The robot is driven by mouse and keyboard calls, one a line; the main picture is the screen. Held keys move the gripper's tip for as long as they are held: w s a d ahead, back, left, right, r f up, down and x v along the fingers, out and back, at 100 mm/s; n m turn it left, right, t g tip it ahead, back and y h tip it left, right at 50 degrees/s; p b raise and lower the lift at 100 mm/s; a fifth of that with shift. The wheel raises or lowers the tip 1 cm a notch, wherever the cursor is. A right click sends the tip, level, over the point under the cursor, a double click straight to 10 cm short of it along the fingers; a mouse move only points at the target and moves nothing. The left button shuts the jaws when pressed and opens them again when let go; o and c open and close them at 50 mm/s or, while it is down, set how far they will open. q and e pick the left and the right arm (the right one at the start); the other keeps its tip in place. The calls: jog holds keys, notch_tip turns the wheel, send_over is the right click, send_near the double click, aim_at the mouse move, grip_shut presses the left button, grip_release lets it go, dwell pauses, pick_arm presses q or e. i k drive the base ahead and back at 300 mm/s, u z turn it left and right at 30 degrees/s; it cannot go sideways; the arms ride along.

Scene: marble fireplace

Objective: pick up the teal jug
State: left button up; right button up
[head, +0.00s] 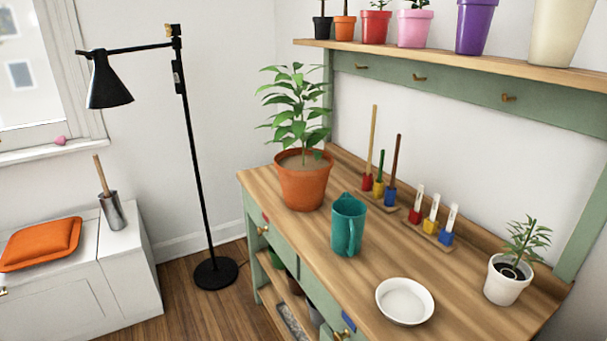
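The teal jug (343,226) stands upright on the wooden top of the green workbench (370,290), near its front edge. Its handle faces the viewer, slightly to the right. It stands between a large terracotta pot with a leafy plant (302,182) and a white bowl (404,301). Nothing touches the jug. Neither of my grippers shows in the head view.
Behind the jug are two wooden racks with coloured blocks and sticks (379,187) (431,228). A small white potted plant (508,279) stands at the right. A shelf of pots (450,55) hangs above. A black floor lamp (195,150) and white bench (120,262) are left.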

aim_at(348, 214)
jog(key=u, duration=2.35)
jog(key=i, duration=1.95)
jog(key=z, duration=3.3)
